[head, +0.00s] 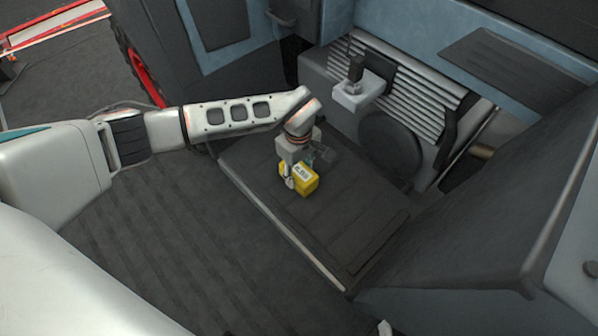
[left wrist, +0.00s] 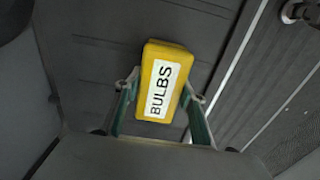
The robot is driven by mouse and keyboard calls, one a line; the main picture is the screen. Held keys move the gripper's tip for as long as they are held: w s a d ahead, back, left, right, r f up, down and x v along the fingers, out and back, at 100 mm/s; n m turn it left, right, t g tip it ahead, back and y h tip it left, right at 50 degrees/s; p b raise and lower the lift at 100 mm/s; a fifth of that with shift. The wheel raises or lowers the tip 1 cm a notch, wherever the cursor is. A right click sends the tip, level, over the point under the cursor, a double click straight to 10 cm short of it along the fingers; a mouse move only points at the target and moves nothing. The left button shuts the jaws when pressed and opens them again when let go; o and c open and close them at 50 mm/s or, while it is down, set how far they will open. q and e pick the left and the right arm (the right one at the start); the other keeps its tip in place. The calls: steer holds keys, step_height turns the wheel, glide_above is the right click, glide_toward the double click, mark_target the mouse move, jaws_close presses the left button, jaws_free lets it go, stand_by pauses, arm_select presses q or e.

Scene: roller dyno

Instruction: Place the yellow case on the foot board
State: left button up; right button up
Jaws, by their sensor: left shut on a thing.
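The yellow case (head: 306,178) is a small box with a white label. In the left wrist view the label on the case (left wrist: 160,85) reads "BULBS". My left gripper (head: 289,176) is shut on the case, with one finger on each side of it in the left wrist view (left wrist: 158,97). The foot board (head: 345,215) is a dark, ribbed panel below the case, and it fills much of the left wrist view (left wrist: 100,65). I cannot tell whether the case touches the board.
A grey slatted panel (head: 425,105) with a small light grey bracket (head: 358,95) stands behind the board. A dark round disc (head: 390,145) is at the board's back edge. A large dark panel (head: 480,220) rises on the right. The board's front part is clear.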

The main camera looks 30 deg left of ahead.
mark_target(299, 168)
arm_select(q)
steer(key=shift+f, duration=0.1)
steer(key=o, duration=1.3)
steer(key=shift+o, duration=0.7)
arm_select(e)
steer(key=shift+s+d+f, duration=0.1)
steer(key=shift+s+f, duration=0.05)
arm_select(q)
steer(key=r, duration=0.1)
steer(key=r+p, duration=0.1)
steer(key=r, duration=0.3)
steer(key=shift+w+a+p, duration=0.1)
steer(key=shift+w+p, duration=0.15)
steer(key=shift+p, duration=0.05)
step_height(299, 168, up, 6)
steer(key=shift+s+r+p, duration=0.1)
steer(key=shift+p, duration=0.95)
steer(key=shift+s+r, duration=0.2)
steer(key=shift+r, duration=0.3)
arm_select(e)
steer(key=d, duration=0.1)
steer(key=d+f+n, duration=0.1)
steer(key=d+n+g+h, duration=0.1)
steer(key=d, duration=0.1)
steer(key=shift+s+f, duration=0.3)
steer(key=shift+s, duration=0.1)
